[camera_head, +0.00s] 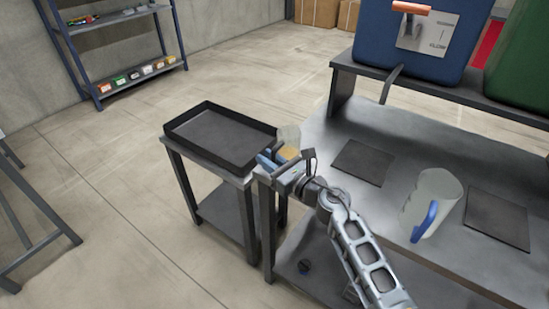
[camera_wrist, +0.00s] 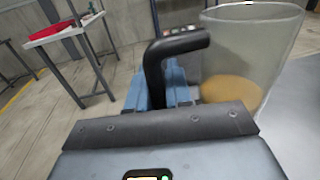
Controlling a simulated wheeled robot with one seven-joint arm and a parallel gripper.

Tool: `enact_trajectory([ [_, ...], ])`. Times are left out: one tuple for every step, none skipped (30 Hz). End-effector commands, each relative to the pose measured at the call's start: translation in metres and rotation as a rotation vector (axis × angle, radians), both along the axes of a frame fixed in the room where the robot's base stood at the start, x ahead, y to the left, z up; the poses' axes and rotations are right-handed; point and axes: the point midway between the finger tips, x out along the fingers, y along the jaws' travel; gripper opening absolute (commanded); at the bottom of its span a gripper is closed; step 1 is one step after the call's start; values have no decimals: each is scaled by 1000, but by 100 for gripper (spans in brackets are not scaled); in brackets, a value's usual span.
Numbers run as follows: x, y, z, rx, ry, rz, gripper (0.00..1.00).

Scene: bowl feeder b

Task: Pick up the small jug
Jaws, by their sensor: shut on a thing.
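The small jug (camera_head: 289,137) is clear, with a yellow-orange content low inside it. My gripper (camera_head: 272,158), with blue fingers, is shut on that handle; the fingers also show in the wrist view (camera_wrist: 172,88). The jug looks upright near the left edge of the grey workbench (camera_head: 330,210), beside the black tray. I cannot tell whether its base touches anything.
A larger clear jug (camera_head: 434,190) with a blue handle stands on the workbench between two dark mats (camera_head: 363,163) (camera_head: 497,218). An empty black tray (camera_head: 215,137) lies on a side table at the left. A raised shelf (camera_head: 450,95) holds blue and green bins behind.

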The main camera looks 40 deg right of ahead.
Motion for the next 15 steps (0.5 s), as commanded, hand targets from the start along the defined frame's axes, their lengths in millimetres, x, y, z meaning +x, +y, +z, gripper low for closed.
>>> enact_trajectory([
  [0, 0, 4, 0, -1, 1, 0],
  [0, 0, 6, -1, -1, 1, 0],
  [0, 1, 10, -2, -2, 1, 0],
  [0, 1, 13, -2, -2, 1, 0],
  [0, 1, 18, -1, -2, 1, 0],
  [0, 0, 23, -3, -2, 1, 0],
  [0, 0, 29, -2, -3, 1, 0],
  [0, 0, 35, -4, -3, 1, 0],
  [0, 0, 44, -4, -3, 1, 0],
  [1, -5, 47, -4, -4, -1, 0],
  [3, -13, 49, -4, -4, -3, 0],
  [4, -23, 54, -4, -4, -4, 0],
  [5, -29, 58, -3, -4, -4, 0],
  [7, -36, 62, -4, -4, -4, 0],
  [8, -44, 67, -3, -4, -4, 0],
])
